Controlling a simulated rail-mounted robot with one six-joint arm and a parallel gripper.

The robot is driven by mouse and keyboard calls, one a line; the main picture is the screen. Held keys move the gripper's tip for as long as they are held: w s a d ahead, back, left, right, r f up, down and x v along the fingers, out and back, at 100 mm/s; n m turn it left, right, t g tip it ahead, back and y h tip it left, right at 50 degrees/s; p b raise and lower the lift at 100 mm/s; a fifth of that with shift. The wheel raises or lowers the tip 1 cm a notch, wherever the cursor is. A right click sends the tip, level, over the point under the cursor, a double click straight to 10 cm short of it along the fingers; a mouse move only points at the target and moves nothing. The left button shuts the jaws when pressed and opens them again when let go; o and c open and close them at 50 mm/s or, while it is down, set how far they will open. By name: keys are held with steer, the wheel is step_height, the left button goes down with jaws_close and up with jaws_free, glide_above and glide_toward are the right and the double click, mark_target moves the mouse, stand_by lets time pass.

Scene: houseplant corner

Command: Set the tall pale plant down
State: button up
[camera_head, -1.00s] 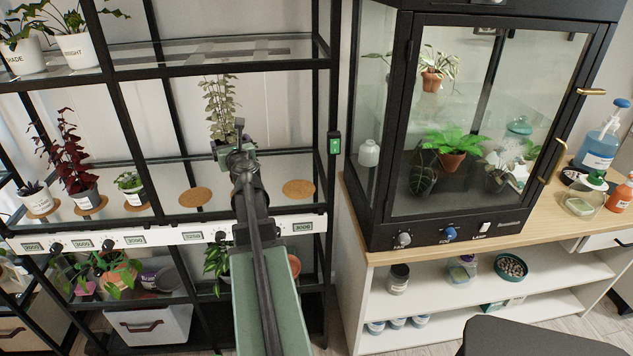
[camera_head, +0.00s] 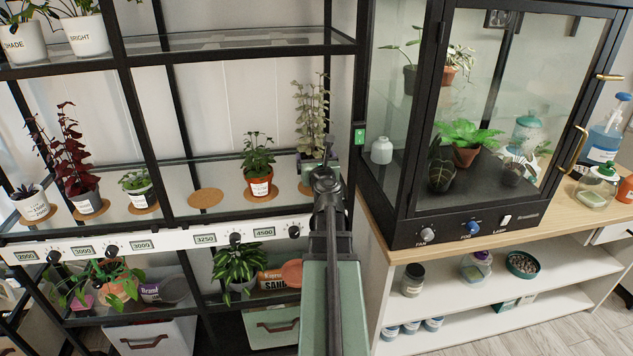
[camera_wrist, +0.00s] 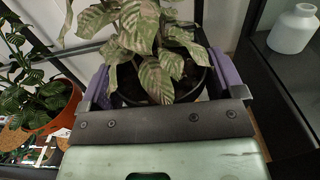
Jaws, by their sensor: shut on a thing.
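The tall pale plant (camera_head: 312,115) stands upright at the right end of the middle glass shelf, with pale mottled leaves. My gripper (camera_head: 325,170) is in front of it and covers much of its pot. In the wrist view, the dark pot rim (camera_wrist: 205,85) sits between the purple finger pads, and my gripper (camera_wrist: 165,85) is shut on the pot. A cork mat (camera_head: 304,189) shows partly at the pot's lower left. The pot's base is hidden, so I cannot tell whether it touches the mat.
A leafy plant in an orange pot (camera_head: 260,184) stands close on the left; its pot also shows in the wrist view (camera_wrist: 62,108). Farther left is an empty cork mat (camera_head: 205,198). A black shelf post (camera_head: 357,120) and the glass cabinet (camera_head: 470,120) are close on the right.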

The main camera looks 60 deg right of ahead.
step_height(320, 180, down, 4)
steer(key=b, duration=0.3)
steer(key=shift+r, duration=0.35)
steer(key=shift+f, duration=0.2)
steer(key=o, duration=0.7)
steer(key=shift+o, duration=0.2)
steer(key=shift+r, duration=0.25)
steer(key=v, duration=0.7)
steer(key=shift+s+a, duration=0.15)
steer(key=shift+s, duration=0.1)
